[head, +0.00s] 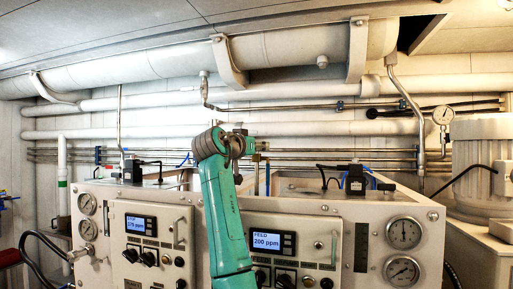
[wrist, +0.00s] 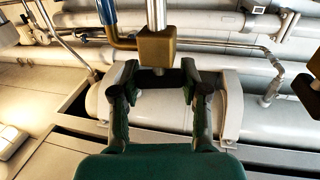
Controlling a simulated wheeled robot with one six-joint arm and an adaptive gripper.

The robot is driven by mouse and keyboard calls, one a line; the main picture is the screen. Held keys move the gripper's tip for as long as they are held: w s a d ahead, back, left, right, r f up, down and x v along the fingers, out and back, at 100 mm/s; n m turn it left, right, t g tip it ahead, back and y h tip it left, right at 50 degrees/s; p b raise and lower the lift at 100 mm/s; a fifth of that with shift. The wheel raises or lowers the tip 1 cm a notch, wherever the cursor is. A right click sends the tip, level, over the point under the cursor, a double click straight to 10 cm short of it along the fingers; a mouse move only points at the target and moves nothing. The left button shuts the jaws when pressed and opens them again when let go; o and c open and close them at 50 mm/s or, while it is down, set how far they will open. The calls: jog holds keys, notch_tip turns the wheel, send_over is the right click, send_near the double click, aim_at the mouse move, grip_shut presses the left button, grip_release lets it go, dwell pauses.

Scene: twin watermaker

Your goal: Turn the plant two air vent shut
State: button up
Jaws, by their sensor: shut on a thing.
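In the wrist view, a brass valve body (wrist: 155,48) sits on a bright metal pipe. A dark handle (wrist: 160,78) lies across just below it, and I take it to be the air vent's handle. My gripper (wrist: 160,92) has one finger at each end of this handle and is shut on it. The handle's exact angle against the pipe is hard to tell. In the head view, my green arm rises in front of the panels, and its wrist hides the gripper and most of the vent.
The left panel (head: 150,250) and right panel (head: 290,250) carry displays, knobs and gauges below. A thick white pipe (head: 285,48) and thinner pipes run overhead and behind. Another brass piece (wrist: 308,92) shows at the wrist view's right edge.

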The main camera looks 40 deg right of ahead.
jog(key=m+g, duration=0.1)
jog(key=g, duration=0.1)
jog(key=m+g+h, duration=0.1)
jog(key=m+g, duration=0.1)
jog(key=shift+g+h, duration=0.3)
jog(key=shift+m+g, duration=1.1)
jog(key=shift+g, duration=0.7)
jog(key=shift+m+g, duration=0.7)
jog(key=shift+g, duration=0.4)
jog(key=o, duration=1.2)
jog(key=shift+c, duration=0.2)
jog(key=w+a, duration=0.1)
jog(key=a, duration=1.1)
jog(key=shift+w, duration=0.25)
